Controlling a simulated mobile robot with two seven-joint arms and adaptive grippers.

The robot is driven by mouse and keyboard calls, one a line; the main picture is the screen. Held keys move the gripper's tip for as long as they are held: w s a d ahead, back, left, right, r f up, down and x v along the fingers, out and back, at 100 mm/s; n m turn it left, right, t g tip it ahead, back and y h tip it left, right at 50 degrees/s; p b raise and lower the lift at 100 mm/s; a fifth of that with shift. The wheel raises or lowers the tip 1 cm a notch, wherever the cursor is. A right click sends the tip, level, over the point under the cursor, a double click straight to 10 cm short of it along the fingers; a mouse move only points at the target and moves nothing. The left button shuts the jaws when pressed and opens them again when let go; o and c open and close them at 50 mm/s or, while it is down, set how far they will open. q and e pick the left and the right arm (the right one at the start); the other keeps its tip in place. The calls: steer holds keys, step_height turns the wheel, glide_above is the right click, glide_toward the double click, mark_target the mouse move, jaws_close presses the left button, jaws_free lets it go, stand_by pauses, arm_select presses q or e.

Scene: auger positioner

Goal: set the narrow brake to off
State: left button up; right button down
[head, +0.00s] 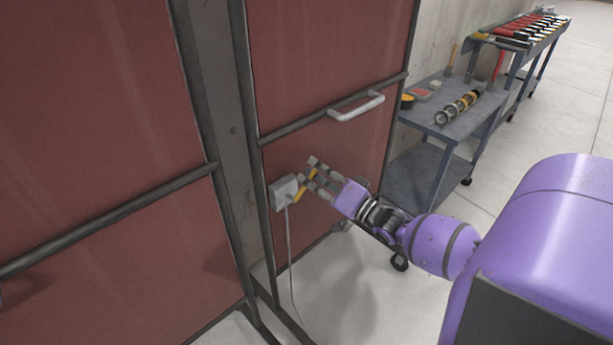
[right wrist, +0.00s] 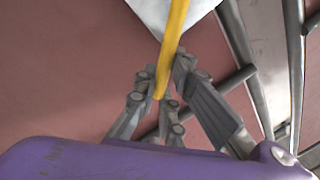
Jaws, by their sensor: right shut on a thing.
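A small light-grey box (head: 283,193) is mounted on the red panel, with a cable hanging below it. A thin yellow lever (head: 304,187) sticks out from it; this looks like the brake, though no label or on/off mark can be read. In the right wrist view the yellow lever (right wrist: 174,40) comes down from the pale box (right wrist: 204,8) at the top. My right gripper (head: 308,173) is at the lever, its fingers on both sides of it and shut on it. The fingers hide part of the lever. My left gripper is not in view.
A white handle (head: 356,106) sits on the panel above the box. A dark post (head: 217,120) stands left of the box. A grey cart (head: 455,105) with tools stands at the right, and another (head: 520,38) behind it.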

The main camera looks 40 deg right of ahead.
step_height(320, 180, down, 6)
steer(key=d+m+h+b, duration=0.2)
steer(key=m+b, duration=0.2)
steer(key=m, duration=0.5)
steer(key=shift+r+t+h, duration=0.15)
steer(key=shift+t+h, duration=0.25)
steer(key=shift+a+m, duration=0.1)
steer(key=shift+m, duration=0.2)
steer(key=c, duration=1.8)
jaws_free()
steer(key=v, duration=1.2)
